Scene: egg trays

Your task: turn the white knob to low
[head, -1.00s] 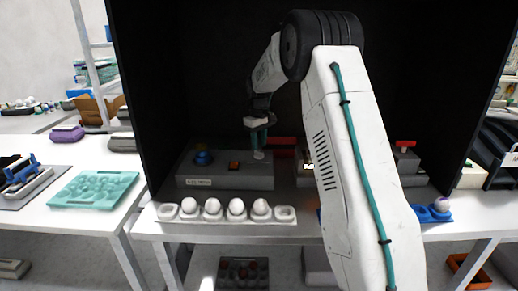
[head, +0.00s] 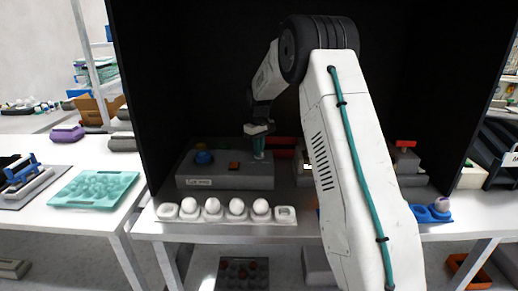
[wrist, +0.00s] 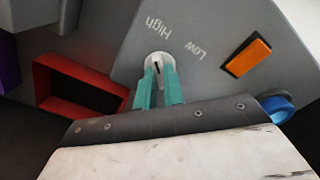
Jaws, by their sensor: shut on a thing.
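The white knob (wrist: 158,57) sits on a grey control box (head: 222,183). In the wrist view it is a round white knob with a dark slot or mark, and the words High and Low are printed beside it. My gripper (wrist: 158,80) has teal fingers shut on the knob. In the head view my gripper (head: 258,150) reaches down onto the right part of the box, and its fingers hide most of the knob. Which label the knob's mark points at is hard to tell.
The box also carries an orange switch (wrist: 246,57) and a blue knob (head: 203,158). A red frame (wrist: 78,87) lies beside the box. A white egg tray (head: 226,216) with several eggs stands in front. Dark walls enclose the back and sides.

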